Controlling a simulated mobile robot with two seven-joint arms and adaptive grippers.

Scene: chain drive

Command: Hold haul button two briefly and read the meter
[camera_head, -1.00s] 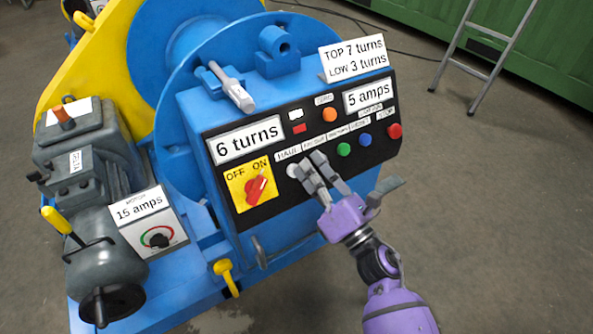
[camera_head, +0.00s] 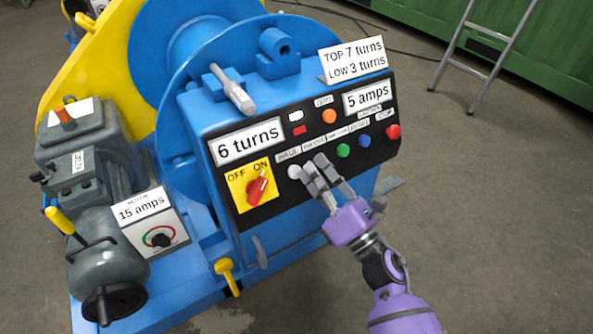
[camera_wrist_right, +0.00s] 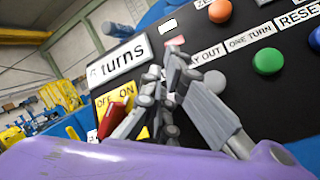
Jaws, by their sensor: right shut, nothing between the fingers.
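The black control panel (camera_head: 285,205) faces me on the blue machine. A pale round button (camera_head: 294,171) sits under the HAUL label. My right gripper (camera_head: 314,164) is shut and empty, its fingertips just right of that button, close to the panel. I cannot tell whether they touch it. In the right wrist view the fingers (camera_wrist_right: 166,80) cover the HAUL area; a grey button (camera_wrist_right: 213,83) shows below the PAY OUT label. The upper right meter (camera_head: 369,97) reads 5 amps. The left display (camera_head: 247,146) reads 6 turns. My left gripper is not in view.
Green (camera_head: 343,150), blue (camera_head: 364,140) and red (camera_head: 393,132) buttons sit to the right. The red switch (camera_head: 257,187) leans toward ON. A card (camera_head: 352,60) reads TOP 7 turns, LOW 3 turns. The motor plate (camera_head: 151,218) reads 15 amps.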

